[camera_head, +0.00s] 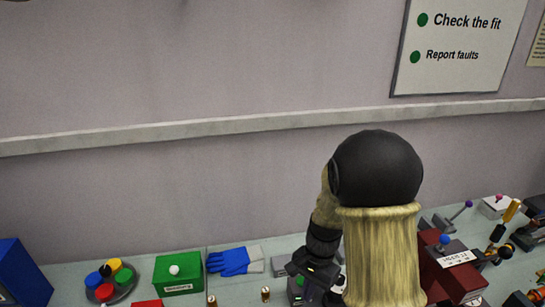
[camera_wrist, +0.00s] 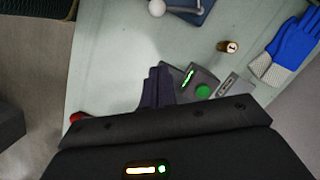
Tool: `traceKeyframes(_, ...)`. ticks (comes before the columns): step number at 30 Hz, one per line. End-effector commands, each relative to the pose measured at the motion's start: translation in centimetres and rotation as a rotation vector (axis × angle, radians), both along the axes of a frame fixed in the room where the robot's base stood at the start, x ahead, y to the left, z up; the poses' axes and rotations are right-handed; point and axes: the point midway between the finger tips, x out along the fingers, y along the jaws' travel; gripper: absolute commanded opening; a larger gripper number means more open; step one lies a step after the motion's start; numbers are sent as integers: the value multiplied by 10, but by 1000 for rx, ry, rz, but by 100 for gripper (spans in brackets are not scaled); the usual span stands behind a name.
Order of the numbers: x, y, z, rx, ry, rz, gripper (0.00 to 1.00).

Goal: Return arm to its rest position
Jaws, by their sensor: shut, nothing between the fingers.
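My gripper shows in the wrist view (camera_wrist: 157,88) as two dark fingers pressed together, with nothing between them. It is over the pale bench, beside a grey box with a green button (camera_wrist: 203,92); the gap between them is hard to judge. In the head view my gripper (camera_head: 314,276) is dark and partly hidden by my own arm, which hangs over the right-centre of the bench.
A dark red machine (camera_head: 452,268) and several levers stand right of my arm. Blue gloves (camera_head: 236,261), a green box (camera_head: 178,274), a tray of coloured caps (camera_head: 122,290) and a blue box (camera_head: 20,273) lie left. A brass fitting (camera_wrist: 228,46) stands near. The wall (camera_head: 170,190) is behind.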

Motion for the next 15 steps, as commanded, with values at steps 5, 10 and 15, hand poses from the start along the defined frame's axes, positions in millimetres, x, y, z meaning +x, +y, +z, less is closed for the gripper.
traceKeyframes(5, -12, -7, 18, -17, -82, 120, 0)
traceKeyframes(10, -36, -18, 44, -66, -234, 369, 0)
traceKeyframes(15, -59, -25, 65, -137, -371, 624, 0)
